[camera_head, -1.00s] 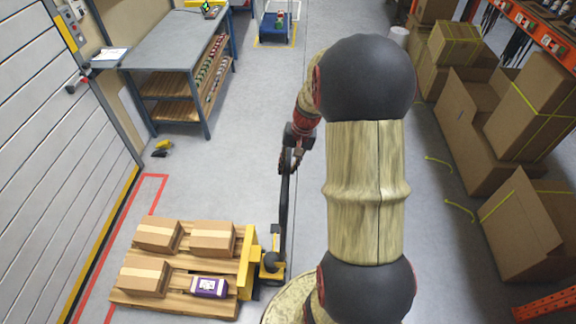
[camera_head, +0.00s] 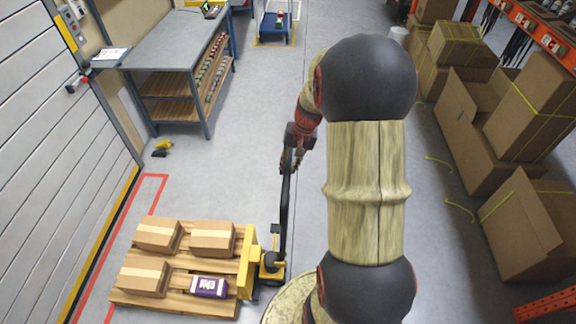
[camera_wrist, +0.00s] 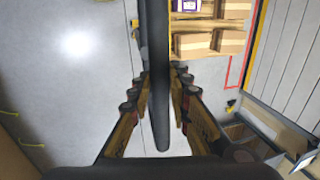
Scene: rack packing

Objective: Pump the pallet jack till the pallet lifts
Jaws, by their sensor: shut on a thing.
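The yellow pallet jack (camera_head: 271,264) stands at the right end of the wooden pallet (camera_head: 205,306). Its black handle (camera_head: 285,210) rises nearly upright from the jack. The handle also fills the middle of the wrist view (camera_wrist: 155,60). My gripper (camera_head: 288,160) is at the handle's upper end. In the wrist view its two fingers (camera_wrist: 158,105) close on the handle from both sides. Brown boxes (camera_head: 212,238) and a purple box (camera_head: 208,286) lie on the pallet. Whether the pallet is clear of the floor cannot be told from here.
A grey workbench (camera_head: 175,48) stands at the back left, near a shutter door (camera_head: 50,130). A blue cart (camera_head: 276,28) stands far back. Stacked cartons (camera_head: 530,210) line the right side. Yellow and black items (camera_head: 162,147) lie on the floor. The floor behind the jack is clear.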

